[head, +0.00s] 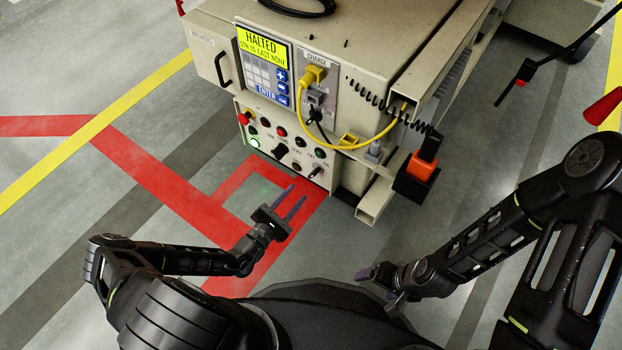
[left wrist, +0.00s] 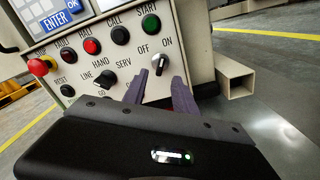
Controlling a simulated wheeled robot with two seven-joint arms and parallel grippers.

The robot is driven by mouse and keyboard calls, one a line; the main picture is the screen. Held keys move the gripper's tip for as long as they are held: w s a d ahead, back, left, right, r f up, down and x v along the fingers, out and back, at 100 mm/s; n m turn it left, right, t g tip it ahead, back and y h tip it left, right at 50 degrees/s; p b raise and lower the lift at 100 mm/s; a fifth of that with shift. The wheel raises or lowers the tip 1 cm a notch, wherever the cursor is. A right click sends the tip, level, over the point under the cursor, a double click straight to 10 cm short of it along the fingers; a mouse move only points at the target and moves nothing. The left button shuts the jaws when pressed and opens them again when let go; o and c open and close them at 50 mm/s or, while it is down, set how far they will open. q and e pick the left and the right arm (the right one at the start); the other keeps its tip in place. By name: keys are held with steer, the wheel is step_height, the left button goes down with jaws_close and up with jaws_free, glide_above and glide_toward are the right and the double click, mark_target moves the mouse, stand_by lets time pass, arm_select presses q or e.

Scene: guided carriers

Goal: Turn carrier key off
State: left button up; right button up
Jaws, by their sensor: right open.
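The beige carrier (head: 352,62) has a lower control panel with buttons and switches. In the head view the switch (head: 315,172) is small, at the panel's lower right corner. My left gripper (head: 297,193) is open and empty, its purple fingers in front of the panel just below the switch. In the left wrist view the fingers (left wrist: 160,82) show on both sides of the switch; contact cannot be told. My right gripper (head: 376,281) is open, low near my base.
The carrier's screen (head: 264,66) reads HALTED. A black SERV/LINE/HAND selector (left wrist: 106,80) sits left of the key switch. A yellow cable (head: 345,145) loops above it, and a beige beam end (head: 378,200) juts out to the right. The floor between is clear.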

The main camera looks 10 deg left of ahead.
mark_target(311, 177)
arm_select(q)
steer(key=shift+w, duration=0.1)
steer(key=b+x, duration=0.2)
steer(key=x, duration=0.4)
steer(key=shift+w+d+f+b, duration=0.1)
steer(key=shift+d+b, duration=0.1)
steer(key=shift+b, duration=0.15)
steer(key=shift+w+d, duration=0.25)
steer(key=shift+w, duration=0.35)
jaws_close()
